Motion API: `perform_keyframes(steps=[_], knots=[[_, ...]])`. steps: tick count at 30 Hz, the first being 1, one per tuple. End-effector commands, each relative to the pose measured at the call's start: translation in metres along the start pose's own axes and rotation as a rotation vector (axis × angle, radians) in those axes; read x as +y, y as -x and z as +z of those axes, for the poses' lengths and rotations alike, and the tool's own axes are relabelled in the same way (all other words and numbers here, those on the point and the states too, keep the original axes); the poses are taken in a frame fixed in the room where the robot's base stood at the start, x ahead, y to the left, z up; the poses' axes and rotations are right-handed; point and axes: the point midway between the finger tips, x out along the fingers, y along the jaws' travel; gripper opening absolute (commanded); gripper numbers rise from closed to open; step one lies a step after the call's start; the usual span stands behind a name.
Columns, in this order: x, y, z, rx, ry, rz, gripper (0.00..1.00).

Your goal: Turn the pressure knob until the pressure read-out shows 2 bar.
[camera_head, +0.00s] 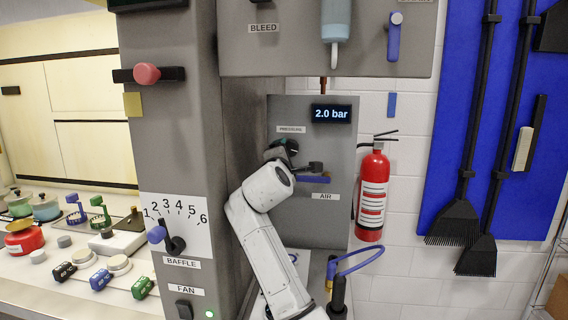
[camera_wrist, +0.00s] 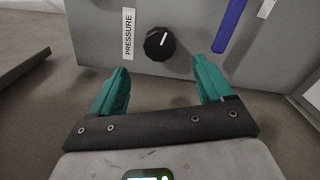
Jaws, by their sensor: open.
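The pressure read-out (camera_head: 331,114) in the head view shows 2.0 bar. It sits on the grey panel above the PRESSURE label (camera_head: 291,129). In the wrist view the black pressure knob (camera_wrist: 159,44) with a white pointer mark stands beside the upright PRESSURE label (camera_wrist: 129,35). My gripper (camera_wrist: 160,80) is open, with its two teal fingers apart. The knob lies ahead of the gap between the fingertips, and neither finger appears to touch it. In the head view my gripper (camera_head: 285,148) is at the panel below the label and hides the knob.
A blue AIR lever (camera_head: 314,180) is close to the right of my gripper. A grey column with the BAFFLE lever (camera_head: 158,235) stands to the left. A red fire extinguisher (camera_head: 372,195) hangs to the right. A BLEED unit (camera_head: 263,45) overhangs the panel.

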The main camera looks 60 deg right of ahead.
Motion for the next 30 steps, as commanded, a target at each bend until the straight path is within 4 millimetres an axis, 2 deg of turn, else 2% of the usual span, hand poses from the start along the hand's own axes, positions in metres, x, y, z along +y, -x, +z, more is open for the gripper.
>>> perform_keyframes(steps=[3, 7, 30], knots=[[-0.001, 0.015, -0.001, 0.000, -0.001, 0.001, 0.80], [0.000, 0.023, 0.000, -0.001, 0.000, 0.000, 0.80], [0.000, 0.024, 0.000, -0.001, 0.000, 0.000, 0.80]])
